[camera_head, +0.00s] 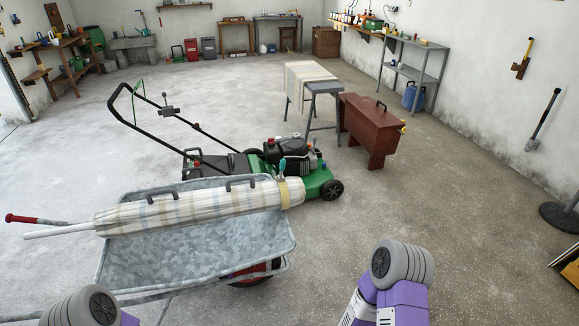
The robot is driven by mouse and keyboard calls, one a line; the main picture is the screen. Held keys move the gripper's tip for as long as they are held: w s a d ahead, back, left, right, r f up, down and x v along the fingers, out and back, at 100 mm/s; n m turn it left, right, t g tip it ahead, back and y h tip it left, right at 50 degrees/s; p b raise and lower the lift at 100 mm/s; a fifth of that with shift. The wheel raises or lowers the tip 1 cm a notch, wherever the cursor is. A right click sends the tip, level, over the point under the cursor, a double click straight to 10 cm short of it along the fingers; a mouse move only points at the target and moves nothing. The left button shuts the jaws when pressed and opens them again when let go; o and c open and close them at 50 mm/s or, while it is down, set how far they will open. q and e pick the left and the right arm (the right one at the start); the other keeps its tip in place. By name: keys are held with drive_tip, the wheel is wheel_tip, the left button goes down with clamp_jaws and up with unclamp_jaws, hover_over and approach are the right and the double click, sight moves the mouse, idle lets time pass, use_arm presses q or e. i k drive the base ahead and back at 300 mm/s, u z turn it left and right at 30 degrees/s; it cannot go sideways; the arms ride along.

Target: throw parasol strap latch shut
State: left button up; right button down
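A closed parasol (195,207) in pale checked cloth lies across the top of a galvanized wheelbarrow (190,262). Its white pole points left. A beige strap (292,191) wraps around the parasol near its right end. A small teal lever (282,166), which looks like the strap's latch, stands up above the strap. Its exact angle is too small to judge. Only purple and grey links of my two arms show at the bottom edge, short of the parasol. Neither of my grippers is in view.
A green lawn mower (312,180) stands just behind the parasol's right end. Beyond it are a grey sawhorse (325,88) and a red-brown wooden chest (371,125). A red-gripped wheelbarrow handle (22,218) sticks out left.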

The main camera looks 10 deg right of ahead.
sight(282, 165)
drive_tip(key=u, duration=0.05)
drive_tip(key=i, duration=1.3)
drive_tip(key=u, duration=0.55)
